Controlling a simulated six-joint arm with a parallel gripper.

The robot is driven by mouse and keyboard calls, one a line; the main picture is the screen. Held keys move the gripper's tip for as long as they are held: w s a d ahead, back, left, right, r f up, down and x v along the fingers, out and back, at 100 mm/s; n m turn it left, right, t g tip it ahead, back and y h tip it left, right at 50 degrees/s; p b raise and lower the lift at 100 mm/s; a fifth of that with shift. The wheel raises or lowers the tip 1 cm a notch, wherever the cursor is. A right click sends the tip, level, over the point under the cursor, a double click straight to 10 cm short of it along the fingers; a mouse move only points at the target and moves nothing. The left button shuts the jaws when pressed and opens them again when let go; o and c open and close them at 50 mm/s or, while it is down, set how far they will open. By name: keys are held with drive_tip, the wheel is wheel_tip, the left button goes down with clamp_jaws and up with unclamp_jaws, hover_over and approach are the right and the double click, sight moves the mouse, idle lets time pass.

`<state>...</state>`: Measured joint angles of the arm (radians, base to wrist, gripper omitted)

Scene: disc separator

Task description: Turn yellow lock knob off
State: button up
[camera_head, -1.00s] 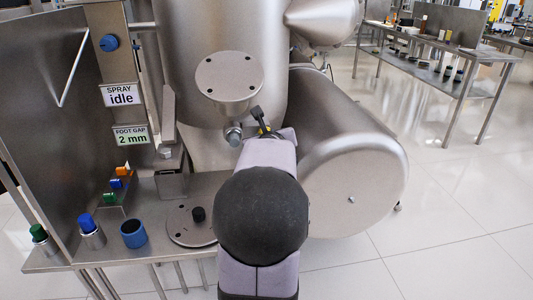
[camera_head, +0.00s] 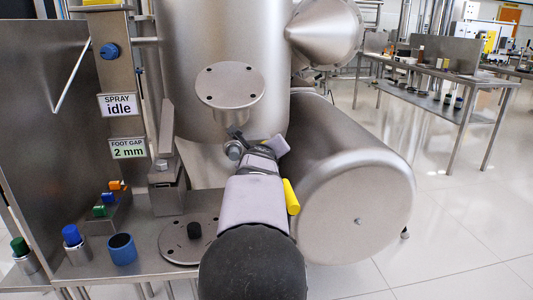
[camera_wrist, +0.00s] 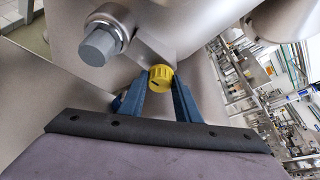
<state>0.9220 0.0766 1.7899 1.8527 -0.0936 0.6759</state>
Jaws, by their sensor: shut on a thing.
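The yellow lock knob (camera_wrist: 160,77) is ribbed, with a dark slot-like mark on its face. It shows in the wrist view beside a grey metal bracket. My gripper (camera_wrist: 161,85) has one blue finger on each side of the knob and is shut on it. In the head view my gripper (camera_head: 237,138) reaches to the vessel just below the round flange, and my arm hides the knob there.
A grey bolt (camera_wrist: 98,46) sits close left of the knob. A yellow cylinder (camera_head: 291,196) shows beside my arm, near the large drum (camera_head: 357,205). Coloured buttons and a blue cup (camera_head: 122,249) stand on the bench at left. Signs read "SPRAY idle" and "FOOT GAP 2 mm".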

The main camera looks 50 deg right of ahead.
drive_tip(key=o, duration=1)
drive_tip(key=shift+o, duration=0.2)
drive_tip(key=shift+a, duration=0.1)
drive_tip(key=p+v, duration=0.1)
drive_tip(key=v, duration=0.6)
drive_tip(key=shift+p, duration=0.4)
